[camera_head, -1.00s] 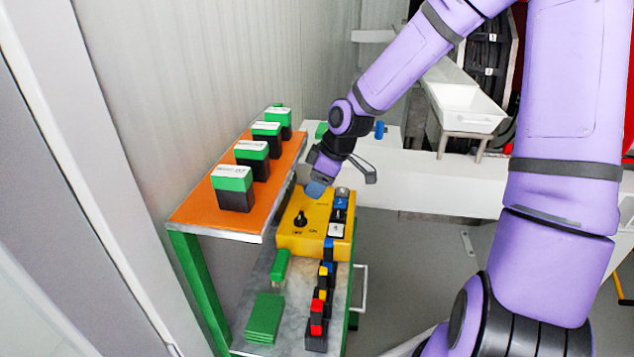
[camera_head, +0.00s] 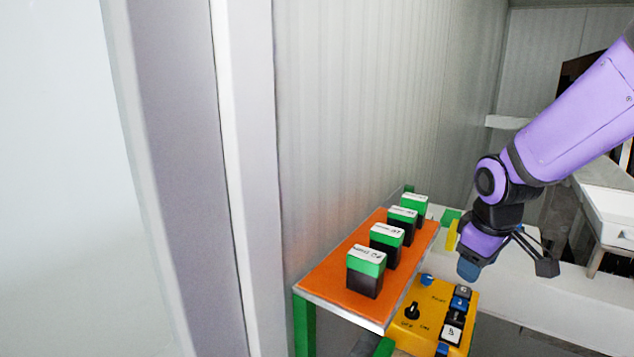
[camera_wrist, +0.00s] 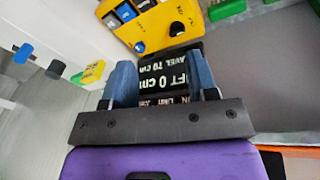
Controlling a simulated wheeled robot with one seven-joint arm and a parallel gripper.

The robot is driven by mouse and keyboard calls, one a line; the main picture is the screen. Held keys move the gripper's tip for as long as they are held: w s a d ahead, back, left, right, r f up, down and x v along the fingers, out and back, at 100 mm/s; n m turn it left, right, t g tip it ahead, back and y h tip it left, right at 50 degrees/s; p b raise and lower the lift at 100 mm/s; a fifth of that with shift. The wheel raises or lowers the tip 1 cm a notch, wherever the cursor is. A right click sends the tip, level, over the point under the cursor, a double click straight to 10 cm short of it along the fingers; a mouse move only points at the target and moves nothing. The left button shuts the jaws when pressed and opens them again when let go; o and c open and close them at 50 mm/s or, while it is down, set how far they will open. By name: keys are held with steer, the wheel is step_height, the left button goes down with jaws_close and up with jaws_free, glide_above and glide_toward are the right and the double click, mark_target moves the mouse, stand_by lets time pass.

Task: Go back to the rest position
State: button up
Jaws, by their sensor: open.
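My gripper (camera_head: 468,270) is above the far edge of a yellow control box (camera_head: 405,343) in the head view, pointing down, with no object seen in it. In the wrist view my gripper (camera_wrist: 160,78) shows two blue fingers spread apart with a gap between them. A black panel with white lettering (camera_wrist: 170,68) shows behind that gap, partly hidden by the fingers. The yellow box (camera_wrist: 150,12) also shows at the top of the wrist view. It carries a black knob (camera_head: 411,311), a blue knob (camera_head: 427,280) and several buttons (camera_head: 453,330).
An orange shelf (camera_head: 335,272) left of the box holds several green and black blocks (camera_head: 365,272) in a row. A corrugated wall (camera_head: 370,110) stands behind the shelf. A white tray (camera_head: 612,215) is at the right.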

steer(key=s+r+m+t, duration=0.1)
steer(key=s+r+m, duration=0.2)
steer(key=s+r, duration=0.3)
steer(key=s+d+r+m+t, duration=0.1)
steer(key=s+r+m, duration=0.3)
steer(key=s+r, duration=0.3)
steer(key=s, duration=0.5)
steer(key=shift+s+d+r+t+y, duration=0.15)
steer(key=shift+d+r+t+y, duration=0.1)
steer(key=shift+t+y, duration=0.05)
